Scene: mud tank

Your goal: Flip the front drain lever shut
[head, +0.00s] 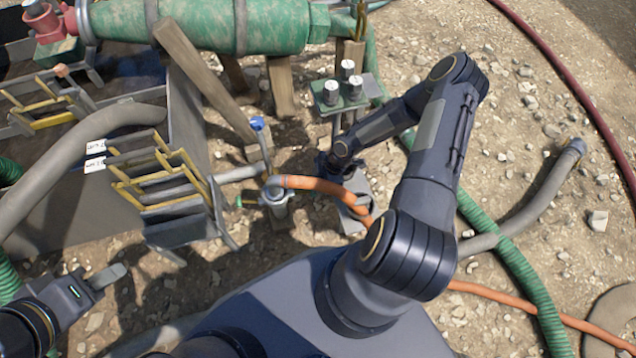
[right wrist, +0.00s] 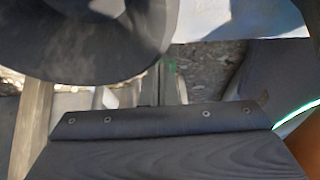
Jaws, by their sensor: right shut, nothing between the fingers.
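A valve body (head: 275,197) with an orange hose stands at the middle of the head view. A blue-tipped lever (head: 259,128) rises just behind it, and a green-tipped handle (head: 244,201) sticks out to its left. I cannot tell which of these is the front drain lever. My right arm reaches over from the right, and its gripper end (head: 326,164) is right of the blue tip, apart from it in the picture. In the right wrist view the shut fingers (right wrist: 172,88) are partly hidden by dark parts. My left gripper (head: 108,277) is at the lower left, away from the valve; its jaw gap is unclear.
A green tank (head: 210,24) lies at the back on wooden supports. A yellow-edged metal rack (head: 160,185) stands left of the valve. The orange hose (head: 320,186) runs right, under my arm. A green hose (head: 505,255) crosses the gravel at right, where there is open ground.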

